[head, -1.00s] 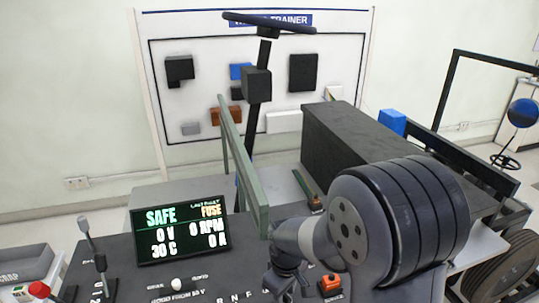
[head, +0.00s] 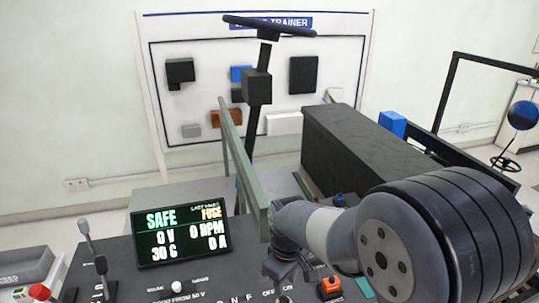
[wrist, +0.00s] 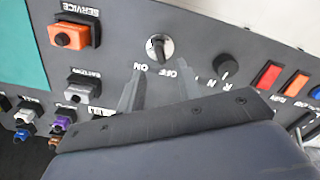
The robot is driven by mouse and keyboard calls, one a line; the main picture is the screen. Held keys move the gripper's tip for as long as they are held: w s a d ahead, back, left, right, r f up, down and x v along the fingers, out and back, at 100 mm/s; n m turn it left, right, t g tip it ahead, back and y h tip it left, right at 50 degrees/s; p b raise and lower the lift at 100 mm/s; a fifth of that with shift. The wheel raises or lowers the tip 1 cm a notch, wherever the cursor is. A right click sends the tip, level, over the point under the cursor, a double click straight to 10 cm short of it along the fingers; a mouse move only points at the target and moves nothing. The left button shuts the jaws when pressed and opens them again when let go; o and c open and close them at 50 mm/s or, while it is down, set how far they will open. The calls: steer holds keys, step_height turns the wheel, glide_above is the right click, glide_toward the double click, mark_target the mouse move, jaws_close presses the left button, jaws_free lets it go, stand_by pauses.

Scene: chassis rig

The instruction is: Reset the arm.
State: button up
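My arm reaches in from the lower right of the head view. My gripper (head: 281,270) hangs over the dark control panel (head: 205,279), just right of the display (head: 182,231). In the wrist view my gripper (wrist: 158,88) has two grey fingers with a gap between them and nothing held. Past the fingertips is a silver key switch (wrist: 158,48) marked ON and OFF. Whether the fingers touch the panel cannot be told. The display reads SAFE, 0 V, 0 RPM, 30 C, 0 A and last fault FUSE.
A green upright frame (head: 243,170) stands close behind my gripper. A steering wheel (head: 268,25) and a long black box (head: 375,150) are beyond. An orange service plug (wrist: 68,36) and lever switches (head: 88,240) are on the panel. A red button (head: 39,292) is at lower left.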

mark_target(284, 297)
step_height(284, 297, down, 7)
steer(key=shift+s+f, duration=0.1)
steer(key=shift+r+m, duration=0.3)
steer(key=shift+m, duration=0.1)
steer(key=m, duration=0.4)
steer(key=shift+p, duration=0.3)
steer(key=m+p, duration=0.1)
steer(key=m, duration=0.6)
step_height(284, 297, up, 10)
steer(key=shift+r, duration=0.2)
